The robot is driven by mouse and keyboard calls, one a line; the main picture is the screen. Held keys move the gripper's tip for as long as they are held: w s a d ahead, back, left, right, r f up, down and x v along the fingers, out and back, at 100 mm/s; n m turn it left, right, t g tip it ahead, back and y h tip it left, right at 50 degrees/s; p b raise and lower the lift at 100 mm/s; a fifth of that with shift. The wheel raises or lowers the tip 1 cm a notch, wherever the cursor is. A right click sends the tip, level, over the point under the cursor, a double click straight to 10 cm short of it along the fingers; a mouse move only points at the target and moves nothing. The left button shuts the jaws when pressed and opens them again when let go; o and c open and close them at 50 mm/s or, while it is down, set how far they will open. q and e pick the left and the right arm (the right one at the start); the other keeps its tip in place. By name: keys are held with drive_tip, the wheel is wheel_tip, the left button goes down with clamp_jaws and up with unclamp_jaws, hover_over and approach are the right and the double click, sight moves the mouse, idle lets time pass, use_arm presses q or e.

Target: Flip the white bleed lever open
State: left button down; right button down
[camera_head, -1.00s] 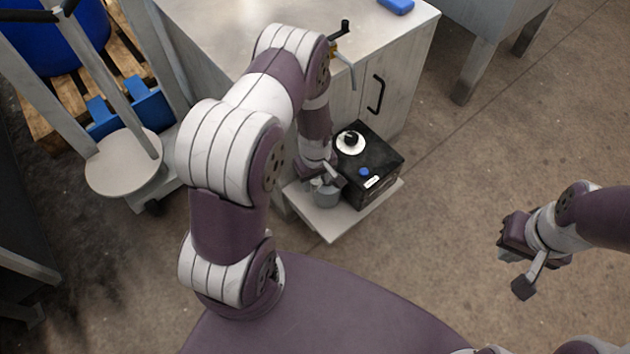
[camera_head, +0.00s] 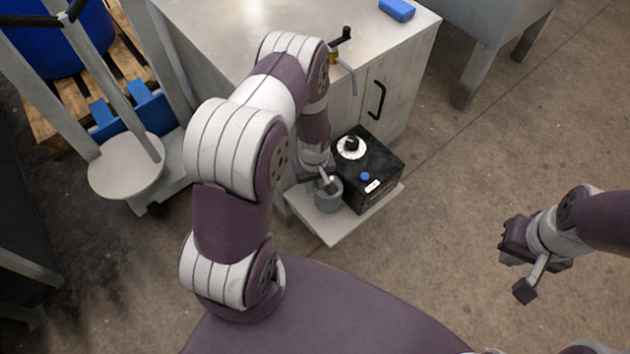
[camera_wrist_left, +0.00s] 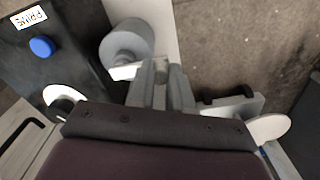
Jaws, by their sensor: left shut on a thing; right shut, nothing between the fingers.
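A black box (camera_head: 372,170) with a white dial, a blue button and a label stands on a low shelf. A grey cylinder (camera_head: 328,196) stands beside it, and also shows in the left wrist view (camera_wrist_left: 127,42). My left gripper (camera_head: 329,184) is at the top of the cylinder. In the left wrist view its fingers (camera_wrist_left: 164,72) are close together, with the small white lever (camera_wrist_left: 124,72) at them, beside the cylinder. The fingers partly hide the lever. My right gripper (camera_head: 508,256) is shut and empty, out over the floor at the right.
The low shelf (camera_head: 335,235) juts from a grey cabinet (camera_head: 240,35) with a black handle (camera_head: 377,97). A crank (camera_head: 342,40) and a blue block (camera_head: 397,9) are at the cabinet top. A trolley with a round plate (camera_head: 126,168) stands left. The floor at right is clear.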

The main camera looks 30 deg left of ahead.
sight(314, 184)
use_arm(q)
drive_tip(key=c, duration=1)
unclamp_jaws()
drive_tip(key=shift+c, duration=0.2)
drive_tip(key=shift+r, duration=0.1)
wheel_tip(314, 184, up, 13)
drive_tip(key=p, duration=0.3)
drive_tip(key=shift+f, duration=0.2)
drive_tip(key=s+d+r+m, duration=0.3)
drive_tip(key=s+r+m, duration=0.15)
drive_tip(key=r, duration=0.25)
drive_tip(key=s+d+r+m, duration=0.2)
drive_tip(key=s+r+m, duration=0.2)
drive_tip(key=s+r, duration=0.3)
wheel_tip(314, 184, up, 17)
drive_tip(key=w+t+p, duration=0.1)
drive_tip(key=w+p, duration=0.1)
drive_tip(key=p, duration=1.3)
drive_tip(key=shift+w+d, duration=0.15)
drive_tip(key=shift+d, duration=0.2)
